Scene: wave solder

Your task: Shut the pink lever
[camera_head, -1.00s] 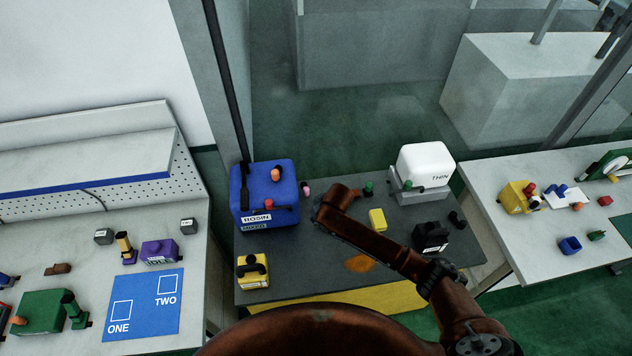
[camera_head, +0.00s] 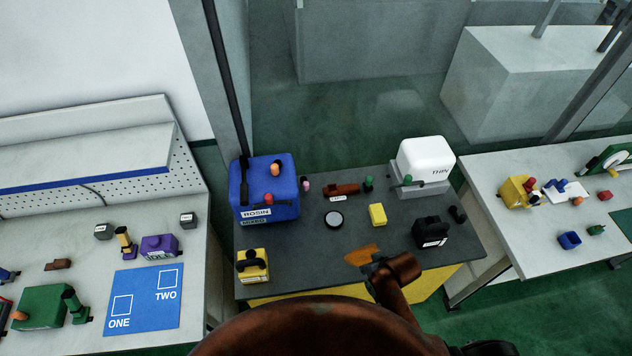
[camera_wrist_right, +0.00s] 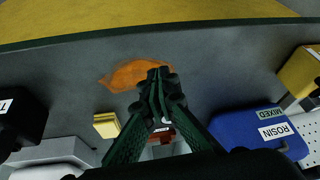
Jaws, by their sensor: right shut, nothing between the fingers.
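The pink lever (camera_head: 306,185) is a small pink-tipped part at the right side of the blue ROSIN box (camera_head: 265,210) in the head view. It is small, so I cannot tell its exact angle. The blue box also shows at the right of the right wrist view (camera_wrist_right: 240,128), where I cannot make out the pink lever. My right gripper (camera_wrist_right: 158,75) is shut and empty, with its dark green fingertips together over the orange patch on the dark table. In the head view it is well to the right of and nearer than the pink lever. My left gripper is not in view.
On the dark table (camera_head: 300,270) stand a yellow block (camera_head: 377,215), a round dark dish (camera_head: 334,219), a brown labelled piece (camera_head: 341,190), a black box (camera_head: 431,232), a yellow box (camera_head: 252,265) and the white THIN container (camera_head: 425,160). An orange patch (camera_head: 360,254) lies near the front edge.

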